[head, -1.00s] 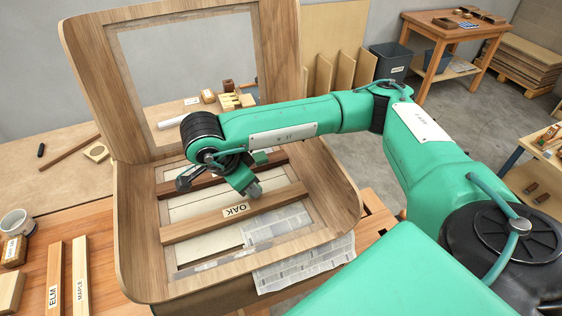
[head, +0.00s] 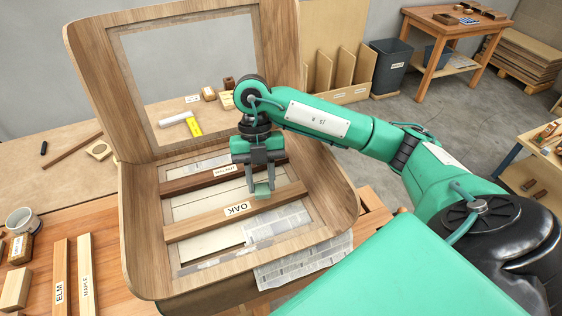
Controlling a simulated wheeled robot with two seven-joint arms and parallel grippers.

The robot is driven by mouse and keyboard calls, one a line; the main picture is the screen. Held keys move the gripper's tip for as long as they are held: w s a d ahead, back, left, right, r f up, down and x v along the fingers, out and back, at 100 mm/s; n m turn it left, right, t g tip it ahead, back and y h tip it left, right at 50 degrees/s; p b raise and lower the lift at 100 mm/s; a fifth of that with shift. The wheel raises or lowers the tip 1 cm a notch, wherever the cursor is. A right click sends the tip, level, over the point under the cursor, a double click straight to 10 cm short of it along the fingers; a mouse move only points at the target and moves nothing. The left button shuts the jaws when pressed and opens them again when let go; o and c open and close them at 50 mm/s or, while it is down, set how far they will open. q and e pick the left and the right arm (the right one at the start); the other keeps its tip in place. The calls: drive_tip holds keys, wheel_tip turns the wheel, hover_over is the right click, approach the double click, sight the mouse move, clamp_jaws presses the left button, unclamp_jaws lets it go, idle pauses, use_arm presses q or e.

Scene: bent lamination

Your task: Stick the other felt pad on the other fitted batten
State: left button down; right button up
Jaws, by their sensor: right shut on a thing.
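My right gripper (head: 263,187) points down over the bent wooden frame and is shut on a small green felt pad (head: 263,191). The pad is at the right part of the OAK batten (head: 213,218), over its top face; I cannot tell whether it touches. The OAK batten lies across the frame opening, nearer to me. A dark brown batten (head: 190,184) with a white label lies parallel behind it, partly hidden by my gripper. I see no pad on its visible part. My left gripper is not in view.
The bent wooden frame (head: 140,240) has a tall upright back panel with an opening. Loose ELM (head: 60,275) and MAPLE (head: 86,275) battens lie on the bench at left, near a mug (head: 20,220). Printed paper (head: 305,262) hangs over the frame's front right edge.

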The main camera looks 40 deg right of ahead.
drive_tip(key=m, duration=0.1)
drive_tip(key=d+m+y, duration=0.1)
drive_tip(key=m, duration=0.1)
drive_tip(key=m+t, duration=0.1)
drive_tip(key=shift+s+d+r+m+y, duration=0.15)
drive_tip(key=shift+s+r+m+y, duration=0.15)
drive_tip(key=shift+r+m, duration=0.1)
drive_tip(key=m, duration=0.1)
drive_tip(key=d+m+t, duration=0.1)
drive_tip(key=m, duration=0.1)
drive_tip(key=r+m+p, duration=0.1)
drive_tip(key=shift+s+d+m+t+y, duration=0.2)
drive_tip(key=shift+m+t+y, duration=0.1)
drive_tip(key=shift+t+y, duration=0.1)
drive_tip(key=m, duration=0.1)
drive_tip(key=d+m+t, duration=0.1)
drive_tip(key=m, duration=0.1)
drive_tip(key=shift+s+r+m, duration=0.15)
drive_tip(key=shift+r+m, duration=0.15)
drive_tip(key=shift+r, duration=0.05)
drive_tip(key=m+t, duration=0.1)
drive_tip(key=m, duration=0.1)
drive_tip(key=b, duration=0.4)
hover_over(275, 196)
drive_tip(key=d, duration=0.2)
drive_tip(key=shift+s+a+f, duration=0.1)
drive_tip(key=shift+f, duration=1)
drive_tip(key=shift+s+a+f, duration=0.1)
drive_tip(key=shift+f, duration=0.95)
drive_tip(key=shift+f, duration=0.25)
